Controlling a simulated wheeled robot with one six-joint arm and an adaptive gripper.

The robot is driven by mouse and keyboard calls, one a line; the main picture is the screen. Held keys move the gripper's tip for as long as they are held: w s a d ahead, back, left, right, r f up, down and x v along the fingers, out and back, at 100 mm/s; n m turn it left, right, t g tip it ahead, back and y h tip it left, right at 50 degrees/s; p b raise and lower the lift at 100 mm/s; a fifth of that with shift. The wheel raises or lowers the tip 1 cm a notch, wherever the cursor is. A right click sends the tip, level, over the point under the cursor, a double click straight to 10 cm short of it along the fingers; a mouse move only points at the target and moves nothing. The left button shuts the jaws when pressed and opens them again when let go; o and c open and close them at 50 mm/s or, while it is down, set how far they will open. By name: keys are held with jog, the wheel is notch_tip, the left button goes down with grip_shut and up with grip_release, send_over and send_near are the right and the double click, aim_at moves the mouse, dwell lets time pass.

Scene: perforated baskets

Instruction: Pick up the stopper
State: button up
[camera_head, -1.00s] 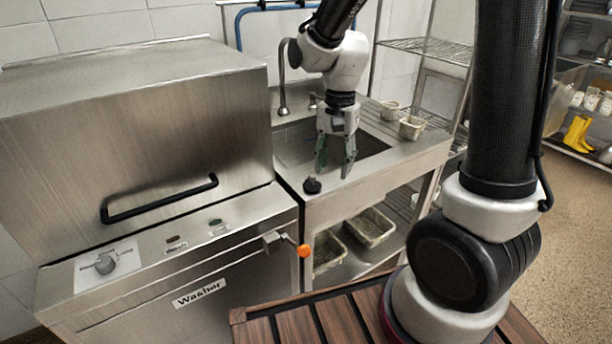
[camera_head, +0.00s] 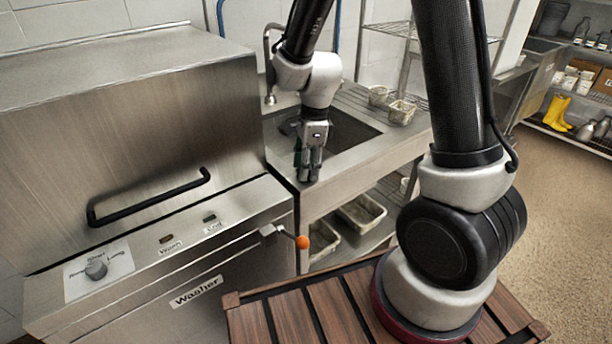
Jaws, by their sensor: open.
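My gripper (camera_head: 309,174) points down at the front edge of the sink counter (camera_head: 345,168), near the corner next to the washer. Its fingers are open and look close to the counter top. The small black stopper is not clearly visible now; the gripper's fingers cover the area where it stood, so I cannot tell whether it lies between them.
The steel washer (camera_head: 130,130) with its black handle stands close on the left. An orange-tipped lever (camera_head: 302,242) sticks out below the gripper. The sink basin (camera_head: 350,128) is behind it. Small baskets (camera_head: 401,112) stand at the counter's back right, with more on the shelf below.

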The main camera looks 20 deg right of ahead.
jog(key=shift+f, duration=0.3)
grip_shut()
jog(key=shift+r, duration=0.1)
